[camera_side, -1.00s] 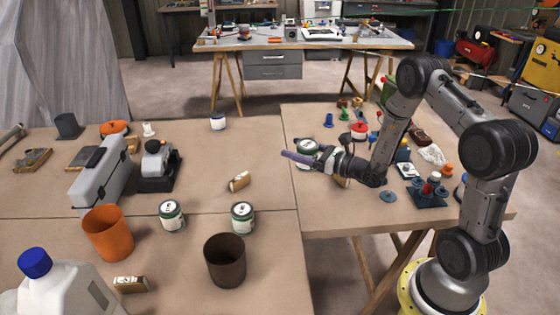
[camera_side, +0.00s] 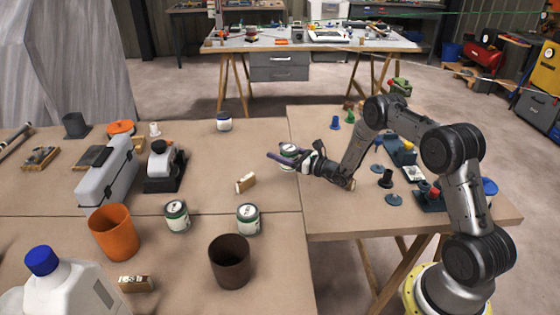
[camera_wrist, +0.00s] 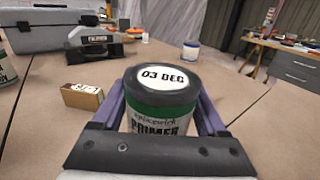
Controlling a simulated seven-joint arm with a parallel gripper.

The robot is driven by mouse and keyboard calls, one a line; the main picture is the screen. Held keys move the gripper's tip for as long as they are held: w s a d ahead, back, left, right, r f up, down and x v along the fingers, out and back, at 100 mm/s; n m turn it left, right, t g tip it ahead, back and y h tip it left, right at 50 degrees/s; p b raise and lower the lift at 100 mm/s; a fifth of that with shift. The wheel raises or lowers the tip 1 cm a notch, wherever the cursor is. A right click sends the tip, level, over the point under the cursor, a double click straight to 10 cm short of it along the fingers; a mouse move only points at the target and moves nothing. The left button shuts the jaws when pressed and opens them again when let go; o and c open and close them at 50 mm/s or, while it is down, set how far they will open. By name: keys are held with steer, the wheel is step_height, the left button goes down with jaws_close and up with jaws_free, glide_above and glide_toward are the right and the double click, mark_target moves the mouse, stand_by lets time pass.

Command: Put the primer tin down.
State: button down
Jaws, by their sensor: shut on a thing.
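The primer tin (camera_wrist: 160,120) is white and green with a dark-rimmed lid marked "03 DEC". It stands upright between the two purple fingers of my gripper (camera_wrist: 162,112), which are shut on it. In the side view the tin (camera_side: 289,150) is partly hidden by my gripper (camera_side: 284,158), near the seam between the left and right tables. I cannot tell whether its base touches the table; the wrist view hides its lower part.
Two similar tins (camera_side: 177,216) (camera_side: 248,219) stand on the left table. A small block (camera_side: 245,183) lies left of my gripper; it also shows in the wrist view (camera_wrist: 82,96). A brown cup (camera_side: 230,262) stands in front. Bare tabletop (camera_side: 262,160) lies between block and tin.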

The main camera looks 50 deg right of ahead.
steer(key=shift+w+f, duration=0.2)
steer(key=shift+w+d+f, duration=0.1)
steer(key=shift+w+f, duration=0.05)
steer(key=shift+f, duration=1.45)
steer(key=shift+f, duration=0.15)
jaws_free()
steer(key=shift+f, duration=0.1)
